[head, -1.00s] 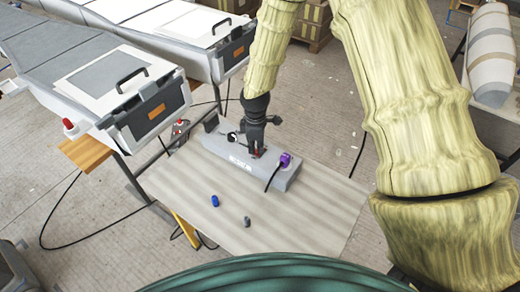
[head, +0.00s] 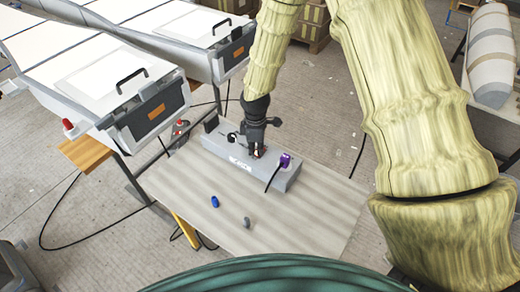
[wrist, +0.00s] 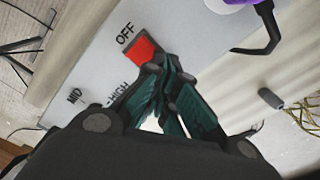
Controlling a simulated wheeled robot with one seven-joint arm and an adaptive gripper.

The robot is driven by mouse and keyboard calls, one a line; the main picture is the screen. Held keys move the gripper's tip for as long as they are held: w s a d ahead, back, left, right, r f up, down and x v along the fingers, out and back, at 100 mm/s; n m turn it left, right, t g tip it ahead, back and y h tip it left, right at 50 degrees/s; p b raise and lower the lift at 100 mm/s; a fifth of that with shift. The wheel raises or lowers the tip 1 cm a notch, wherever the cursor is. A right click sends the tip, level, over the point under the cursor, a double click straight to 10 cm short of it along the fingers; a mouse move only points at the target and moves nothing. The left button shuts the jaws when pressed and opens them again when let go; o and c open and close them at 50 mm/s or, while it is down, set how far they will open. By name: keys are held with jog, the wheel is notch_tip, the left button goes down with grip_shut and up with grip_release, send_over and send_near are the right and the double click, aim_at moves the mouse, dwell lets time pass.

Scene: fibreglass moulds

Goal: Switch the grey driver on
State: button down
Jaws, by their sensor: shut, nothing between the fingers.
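The grey driver (head: 225,153) is a long grey box lying on the table in the head view. In the wrist view its pale top face (wrist: 100,70) carries a red switch (wrist: 142,48) beside the word OFF, with MID and HIGH printed further along. My gripper (head: 258,153) is over the driver's top, near its right half. In the wrist view my gripper's fingertips (wrist: 158,66) are shut and empty, right at the lower edge of the red switch. They hide part of it. I cannot tell whether they touch it.
A purple plug (head: 285,160) with a black cable sits on the driver's right end. A blue cylinder (head: 214,201) and a grey one (head: 247,221) lie on the table (head: 300,215), whose front is otherwise clear. Long moulds (head: 115,80) stand at the left.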

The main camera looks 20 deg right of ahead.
aim_at(256, 155)
jog(key=shift+r+p, duration=2.45)
jog(key=shift+r, duration=0.95)
